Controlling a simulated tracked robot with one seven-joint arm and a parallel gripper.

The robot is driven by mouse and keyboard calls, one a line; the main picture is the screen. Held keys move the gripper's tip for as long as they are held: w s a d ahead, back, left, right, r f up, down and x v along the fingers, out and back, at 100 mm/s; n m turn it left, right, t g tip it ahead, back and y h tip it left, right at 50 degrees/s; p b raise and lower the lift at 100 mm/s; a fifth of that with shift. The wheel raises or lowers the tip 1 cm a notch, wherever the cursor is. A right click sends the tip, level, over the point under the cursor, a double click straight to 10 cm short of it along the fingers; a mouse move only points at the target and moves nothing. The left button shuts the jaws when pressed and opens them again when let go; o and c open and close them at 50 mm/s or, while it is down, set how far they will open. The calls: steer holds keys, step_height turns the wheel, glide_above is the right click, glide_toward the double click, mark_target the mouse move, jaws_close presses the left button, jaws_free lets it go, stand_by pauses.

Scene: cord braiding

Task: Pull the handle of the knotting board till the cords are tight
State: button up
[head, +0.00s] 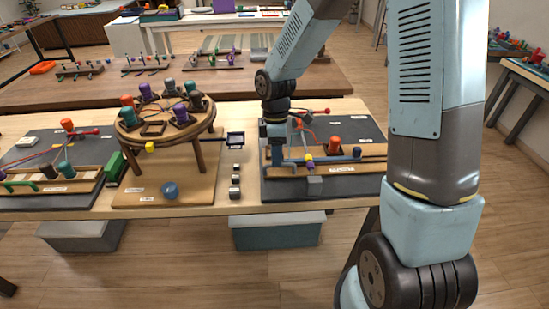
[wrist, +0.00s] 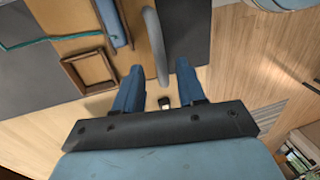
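In the wrist view, a smooth grey curved bar (wrist: 155,45), which looks like the handle, comes down between my two blue fingers (wrist: 158,88). A gap shows on each side of it, so the fingers are apart and not closed on it. I cannot tell the handle clearly in the head view. The cords under my wrist are partly hidden.
A round wooden stand (head: 150,130) with colored bobbins is left of the board. A small dark-framed device (head: 236,139) and several small blocks (head: 235,181) lie between them. Another cord board (head: 50,165) is at the far left. A square wooden frame (wrist: 88,70) is near my left finger.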

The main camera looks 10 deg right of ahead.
steer(key=shift+s+f, duration=0.15)
steer(key=shift+f, duration=0.5)
steer(key=shift+c, duration=0.3)
jaws_close()
